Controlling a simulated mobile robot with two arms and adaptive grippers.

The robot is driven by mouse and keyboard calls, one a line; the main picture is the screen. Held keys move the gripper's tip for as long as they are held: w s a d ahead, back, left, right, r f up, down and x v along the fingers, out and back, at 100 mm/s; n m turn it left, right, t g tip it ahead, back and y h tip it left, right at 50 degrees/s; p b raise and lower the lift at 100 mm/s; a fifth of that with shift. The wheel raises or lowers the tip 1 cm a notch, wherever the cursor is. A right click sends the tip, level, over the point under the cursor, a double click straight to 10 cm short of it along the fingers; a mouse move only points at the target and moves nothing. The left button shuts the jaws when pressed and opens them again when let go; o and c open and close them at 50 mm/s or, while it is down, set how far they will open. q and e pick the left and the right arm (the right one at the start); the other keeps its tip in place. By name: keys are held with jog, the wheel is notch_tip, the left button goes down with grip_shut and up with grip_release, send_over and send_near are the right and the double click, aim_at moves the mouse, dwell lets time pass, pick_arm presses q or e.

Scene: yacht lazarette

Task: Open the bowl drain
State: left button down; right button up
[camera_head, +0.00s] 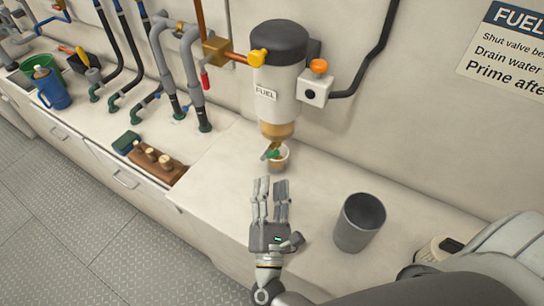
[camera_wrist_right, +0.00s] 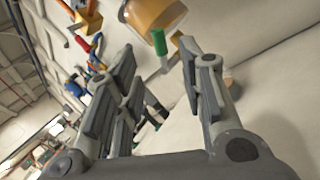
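The white fuel filter (camera_head: 278,95) with a dark cap hangs on the wall. Its amber bowl (camera_head: 277,131) is at the bottom and also shows at the top of the right wrist view (camera_wrist_right: 152,16). A green drain handle (camera_head: 271,153) sits under the bowl; in the right wrist view it (camera_wrist_right: 160,52) appears ahead, between the finger directions. My right gripper (camera_head: 270,188) is open and empty, below and in front of the drain, apart from it. Its spread fingers also fill the right wrist view (camera_wrist_right: 160,70). My left gripper is not in view.
A grey bin (camera_head: 359,222) stands right of my gripper. A yellow knob (camera_head: 258,58) and an orange knob (camera_head: 319,66) flank the filter. Hoses and a wooden peg tray (camera_head: 158,164) are left.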

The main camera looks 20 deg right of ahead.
aim_at(272, 157)
jog(key=p+x, duration=0.2)
jog(key=x, duration=0.4)
jog(key=shift+w+d+r, duration=0.1)
jog(key=shift+w+r, duration=0.05)
jog(key=shift+r, duration=0.05)
jog(key=shift+w+d+p, duration=0.25)
jog(key=shift+w+p, duration=0.05)
jog(key=shift+w, duration=0.3)
jog(key=shift+c, duration=0.4)
grip_shut()
jog(key=shift+r, duration=0.1)
